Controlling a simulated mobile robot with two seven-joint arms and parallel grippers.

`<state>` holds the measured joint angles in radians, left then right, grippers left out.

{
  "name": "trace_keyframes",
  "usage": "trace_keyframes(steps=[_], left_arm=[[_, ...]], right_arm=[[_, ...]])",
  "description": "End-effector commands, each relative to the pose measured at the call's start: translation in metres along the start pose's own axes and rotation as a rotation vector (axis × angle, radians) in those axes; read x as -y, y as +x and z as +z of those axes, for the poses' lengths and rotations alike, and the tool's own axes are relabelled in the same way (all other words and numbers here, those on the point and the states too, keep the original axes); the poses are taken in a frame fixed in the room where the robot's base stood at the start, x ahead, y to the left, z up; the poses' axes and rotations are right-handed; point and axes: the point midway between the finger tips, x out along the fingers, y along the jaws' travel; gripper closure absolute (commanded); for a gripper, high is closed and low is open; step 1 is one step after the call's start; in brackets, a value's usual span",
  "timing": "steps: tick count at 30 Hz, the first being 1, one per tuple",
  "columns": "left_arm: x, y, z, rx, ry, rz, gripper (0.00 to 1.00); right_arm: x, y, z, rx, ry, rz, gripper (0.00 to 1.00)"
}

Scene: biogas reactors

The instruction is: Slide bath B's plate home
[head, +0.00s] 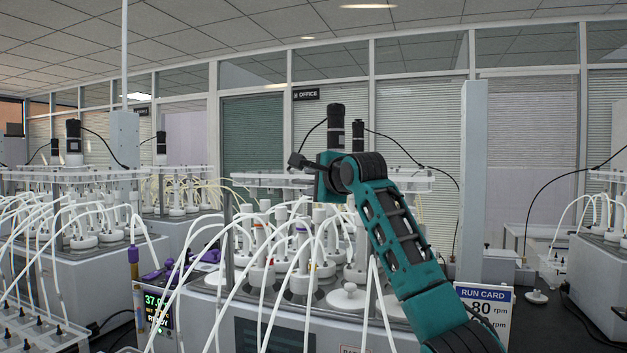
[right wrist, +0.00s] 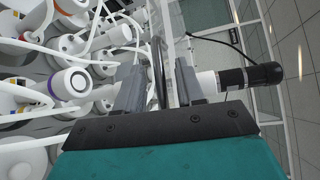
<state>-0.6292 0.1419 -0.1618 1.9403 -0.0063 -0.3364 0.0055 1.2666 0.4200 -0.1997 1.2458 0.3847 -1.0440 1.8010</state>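The middle bath (head: 330,325) stands in front of me; I cannot read a letter B on it. A pale plate (head: 405,183) spans level above its white-capped bottles, with a black stirrer motor (head: 336,115) rising behind. My right gripper (head: 298,162) is at the plate's height, near its left part, pointing left. In the right wrist view its two grey fingers (right wrist: 160,85) stand apart, with a dark curved bar (right wrist: 158,65) between them. A gap shows beside the bar, so I see no firm grip. My arm hides part of the plate. My left gripper is out of view.
White tubes (head: 270,250) arch over the bottles (head: 300,280). Another bath (head: 90,265) stands at left and one (head: 605,265) at right. A run card (head: 487,305) stands front right. A grey column (head: 472,180) rises behind my right arm.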

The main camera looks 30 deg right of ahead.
Motion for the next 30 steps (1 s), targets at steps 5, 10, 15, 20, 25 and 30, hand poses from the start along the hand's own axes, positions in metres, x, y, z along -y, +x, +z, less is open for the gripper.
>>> trace_keyframes(steps=[5,10,15,20,25,30], left_arm=[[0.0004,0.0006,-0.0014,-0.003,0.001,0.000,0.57],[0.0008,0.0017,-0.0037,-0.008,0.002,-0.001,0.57],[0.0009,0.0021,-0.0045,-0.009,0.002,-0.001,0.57],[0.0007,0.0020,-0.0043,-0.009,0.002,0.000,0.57],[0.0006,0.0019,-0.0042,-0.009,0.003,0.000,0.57],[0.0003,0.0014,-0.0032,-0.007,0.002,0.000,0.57]], right_arm=[[-0.0002,0.0012,0.0002,0.000,0.000,0.000,0.62],[-0.0002,0.0011,0.0002,0.000,-0.001,0.000,0.68],[-0.0001,0.0009,0.0001,0.000,0.000,0.000,0.84],[-0.0001,0.0009,0.0000,0.000,0.000,0.000,0.99],[-0.0002,0.0009,-0.0001,0.000,0.000,0.000,1.00],[-0.0002,0.0009,-0.0001,0.000,0.000,0.000,1.00]])
